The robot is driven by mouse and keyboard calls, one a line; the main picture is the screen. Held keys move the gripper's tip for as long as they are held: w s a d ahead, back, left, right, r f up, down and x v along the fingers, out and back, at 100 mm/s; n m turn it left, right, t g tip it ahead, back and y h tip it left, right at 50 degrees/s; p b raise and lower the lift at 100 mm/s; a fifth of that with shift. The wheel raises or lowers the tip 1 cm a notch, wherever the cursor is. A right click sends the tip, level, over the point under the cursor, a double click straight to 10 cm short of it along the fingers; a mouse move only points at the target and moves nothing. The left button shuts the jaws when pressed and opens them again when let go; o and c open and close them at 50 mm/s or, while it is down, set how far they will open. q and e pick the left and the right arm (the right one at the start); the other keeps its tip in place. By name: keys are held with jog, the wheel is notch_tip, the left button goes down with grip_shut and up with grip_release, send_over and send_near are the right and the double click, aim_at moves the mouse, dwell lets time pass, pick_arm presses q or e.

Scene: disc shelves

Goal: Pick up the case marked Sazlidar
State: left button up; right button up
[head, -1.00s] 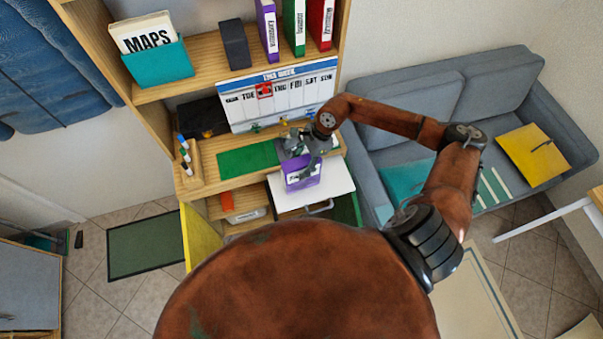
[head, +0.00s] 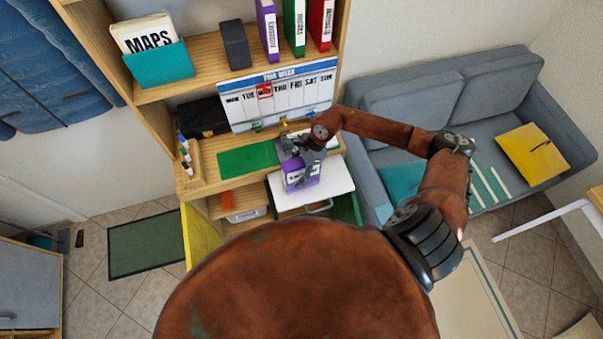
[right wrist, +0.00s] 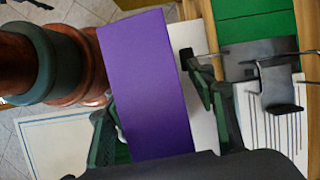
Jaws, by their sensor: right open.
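A purple case (head: 301,177) with a white label stands by the white pull-out board in front of the shelf unit. Its label is too small to read for certain. My right gripper (head: 294,150) is at the case's top, partly covering it. In the right wrist view the purple case (right wrist: 150,85) lies between the spread dark and green fingers of the gripper (right wrist: 160,120). The gripper is open, and I cannot tell whether a finger touches the case. A purple binder (head: 267,30) stands on the upper shelf, its spine lettering unclear. My left gripper is out of view.
Green (head: 299,35) and red (head: 322,22) binders, a dark box (head: 235,44) and a teal MAPS holder (head: 158,65) stand on the upper shelf. A weekly calendar (head: 280,98) stands behind my gripper. The white board (head: 333,181) and green mat (head: 247,159) are beside the case.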

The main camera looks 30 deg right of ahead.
jog(key=shift+f, duration=0.15)
dwell(0.4)
grip_shut()
dwell(0.5)
